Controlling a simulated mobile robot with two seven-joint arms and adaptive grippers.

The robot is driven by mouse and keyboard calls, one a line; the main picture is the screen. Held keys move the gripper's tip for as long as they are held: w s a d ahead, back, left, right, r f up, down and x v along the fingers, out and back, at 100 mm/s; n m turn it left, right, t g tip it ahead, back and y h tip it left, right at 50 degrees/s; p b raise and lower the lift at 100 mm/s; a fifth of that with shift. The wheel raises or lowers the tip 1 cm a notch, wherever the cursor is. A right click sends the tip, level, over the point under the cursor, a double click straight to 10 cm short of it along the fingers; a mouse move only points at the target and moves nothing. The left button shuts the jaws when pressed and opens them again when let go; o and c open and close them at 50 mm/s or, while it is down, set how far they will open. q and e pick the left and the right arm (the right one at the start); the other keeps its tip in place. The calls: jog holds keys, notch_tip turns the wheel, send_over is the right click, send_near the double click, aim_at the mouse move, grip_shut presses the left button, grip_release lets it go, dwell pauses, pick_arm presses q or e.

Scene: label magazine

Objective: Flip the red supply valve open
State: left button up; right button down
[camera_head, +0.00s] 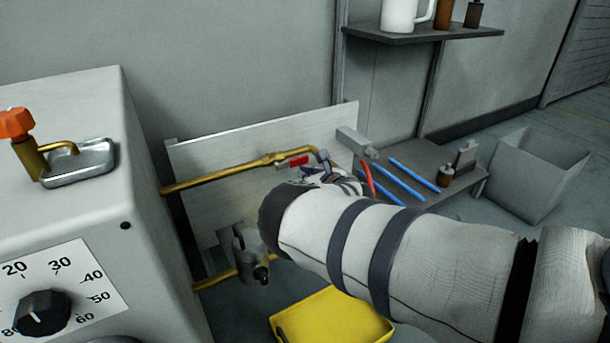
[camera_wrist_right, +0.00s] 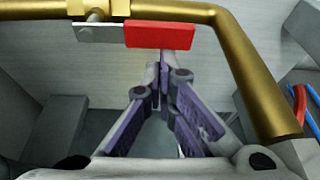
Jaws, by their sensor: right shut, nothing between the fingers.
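The red valve handle (camera_head: 292,162) lies along the brass pipe (camera_head: 225,176) on the pale back panel. In the right wrist view the red handle (camera_wrist_right: 160,35) runs crosswise near the top, joined by a grey lever to the brass valve body (camera_wrist_right: 98,10). My right gripper (camera_wrist_right: 164,68) is shut and empty, its fingertips right at the lower edge of the red handle; I cannot tell whether they touch it. In the head view my right arm hides most of this gripper. My left gripper is not in view.
A white machine with an orange knob (camera_head: 15,123) and a dial (camera_head: 42,312) stands at left. A yellow tray (camera_head: 335,320) lies below my right arm. A low shelf (camera_head: 425,158) holds blue rods and small bottles, beside an open grey bin (camera_head: 530,175).

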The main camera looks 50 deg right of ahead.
notch_tip(320, 180, down, 5)
jog(key=b, duration=0.3)
pick_arm(q)
jog(key=p, duration=0.4)
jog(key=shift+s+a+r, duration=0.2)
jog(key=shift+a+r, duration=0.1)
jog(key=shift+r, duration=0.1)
pick_arm(e)
jog(key=r+v, duration=0.1)
jog(key=v, duration=0.9)
jog(key=shift+s, duration=0.1)
